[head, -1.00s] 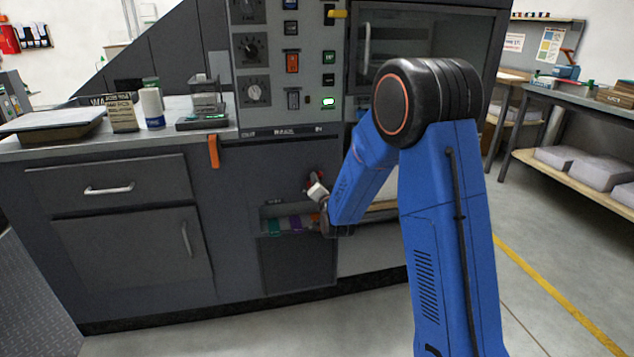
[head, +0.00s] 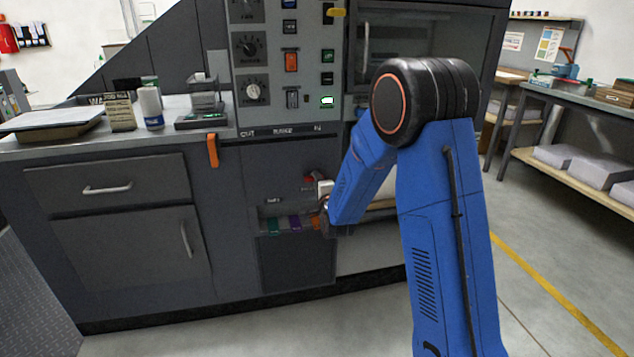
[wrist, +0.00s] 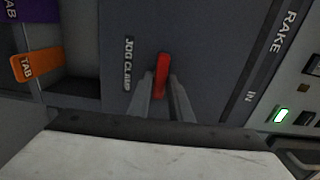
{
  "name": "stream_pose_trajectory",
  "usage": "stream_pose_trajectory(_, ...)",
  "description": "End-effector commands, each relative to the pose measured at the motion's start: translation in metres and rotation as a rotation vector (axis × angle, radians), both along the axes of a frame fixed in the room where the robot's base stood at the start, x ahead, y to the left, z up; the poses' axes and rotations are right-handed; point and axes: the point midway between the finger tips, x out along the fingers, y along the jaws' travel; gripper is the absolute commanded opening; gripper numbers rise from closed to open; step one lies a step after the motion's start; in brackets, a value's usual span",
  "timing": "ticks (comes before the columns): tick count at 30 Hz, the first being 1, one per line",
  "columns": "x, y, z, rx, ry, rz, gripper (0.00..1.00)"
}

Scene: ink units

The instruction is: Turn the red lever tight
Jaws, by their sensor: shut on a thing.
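The red lever (wrist: 162,70) stands out from the dark panel beside the "JOG CLAMP" label (wrist: 128,63). In the wrist view its length runs parallel to the lettering. My gripper (wrist: 163,88) is shut on it, with one finger on each side. In the head view the red lever (head: 308,182) shows just left of my gripper (head: 322,187), low on the machine front. The part of the lever between the fingers is partly hidden in the head view.
Teal (head: 273,226), purple (head: 295,222) and orange (wrist: 36,66) tabs sit in a recess below the lever. An orange handle (head: 212,150) hangs at the counter's edge. Above is the control panel (head: 287,60) with knobs and a lit green button. The floor at the right is clear.

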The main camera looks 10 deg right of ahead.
Motion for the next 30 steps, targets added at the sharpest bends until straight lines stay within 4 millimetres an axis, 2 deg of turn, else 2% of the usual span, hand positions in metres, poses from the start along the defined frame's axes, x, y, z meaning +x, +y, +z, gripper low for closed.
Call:
stream_pose_trajectory(17,-0.0007,-0.0008,-0.0024,0.037,0.004,-0.001,0.0)
stream_pose_trajectory(18,-0.0008,-0.0008,-0.0024,0.037,0.004,-0.001,0.21)
stream_pose_trajectory(20,-0.0008,-0.0007,-0.0023,0.036,0.004,-0.001,0.33)
stream_pose_trajectory(30,-0.0001,-0.0001,-0.0009,0.036,0.001,-0.001,0.33)
